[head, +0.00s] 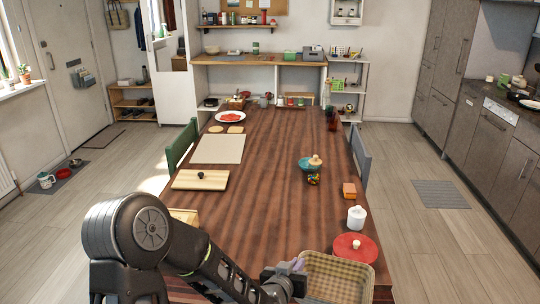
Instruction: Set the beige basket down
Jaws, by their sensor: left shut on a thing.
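The beige basket (338,282) is a checked, woven, rounded rectangular basket at the bottom of the head view, over the near end of the dark striped wooden table (262,190). My left gripper (297,270) is shut on its left rim. The basket looks upright, and its lower part is cut off by the picture edge. I cannot tell whether its bottom touches the table. My right gripper is not in view.
A wooden board (200,180) lies at left. The table's middle is clear.

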